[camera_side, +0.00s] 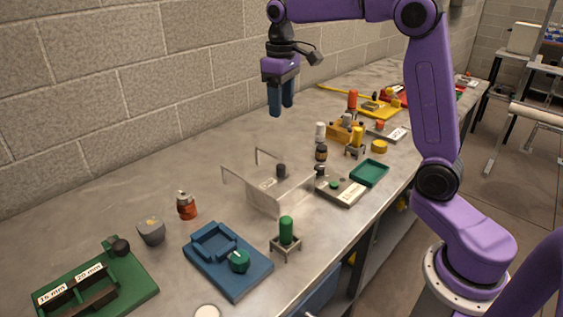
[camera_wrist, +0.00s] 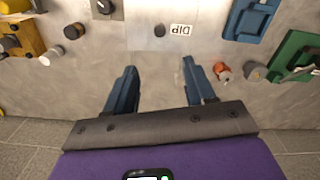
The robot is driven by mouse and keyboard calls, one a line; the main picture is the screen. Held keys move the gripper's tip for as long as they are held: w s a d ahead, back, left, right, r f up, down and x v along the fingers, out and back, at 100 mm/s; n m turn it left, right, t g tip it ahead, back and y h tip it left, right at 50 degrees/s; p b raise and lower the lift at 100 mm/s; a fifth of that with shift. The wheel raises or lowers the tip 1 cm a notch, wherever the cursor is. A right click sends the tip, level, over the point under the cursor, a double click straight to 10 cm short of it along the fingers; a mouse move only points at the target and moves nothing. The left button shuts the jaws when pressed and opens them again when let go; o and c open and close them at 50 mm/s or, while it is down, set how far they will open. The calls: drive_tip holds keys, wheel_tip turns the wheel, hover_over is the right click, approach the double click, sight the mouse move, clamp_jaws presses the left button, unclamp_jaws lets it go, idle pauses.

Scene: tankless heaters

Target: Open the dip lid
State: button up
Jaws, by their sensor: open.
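The dip lid (camera_wrist: 145,42) looks like a pale flat plate in the wrist view, with a dark knob (camera_wrist: 159,30) and a white DIP label (camera_wrist: 180,29) on it. In the side view the dark knob (camera_side: 281,170) stands within a clear, thin-walled frame (camera_side: 264,200) in the middle of the bench. The lid appears to lie flat; its edges are hard to make out. My gripper (camera_side: 281,112) is raised above the bench, behind the clear frame, pointing down. In the wrist view my gripper (camera_wrist: 158,65) has its blue fingers wide apart with nothing between them.
A blue fixture (camera_side: 228,262) with a green knob and a green-topped stand (camera_side: 286,236) are in front of the frame. A grey box (camera_side: 341,190) and a green tray (camera_side: 369,173) sit to its right. The brick wall (camera_side: 110,90) runs behind. The bench beneath my gripper is clear.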

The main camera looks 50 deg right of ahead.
sight(281, 165)
wheel_tip(281, 165, down, 17)
drive_tip(key=shift+f, duration=0.2)
idle(0.4)
drive_tip(key=shift+c, duration=0.3)
drive_tip(key=shift+w, duration=0.1)
clamp_jaws()
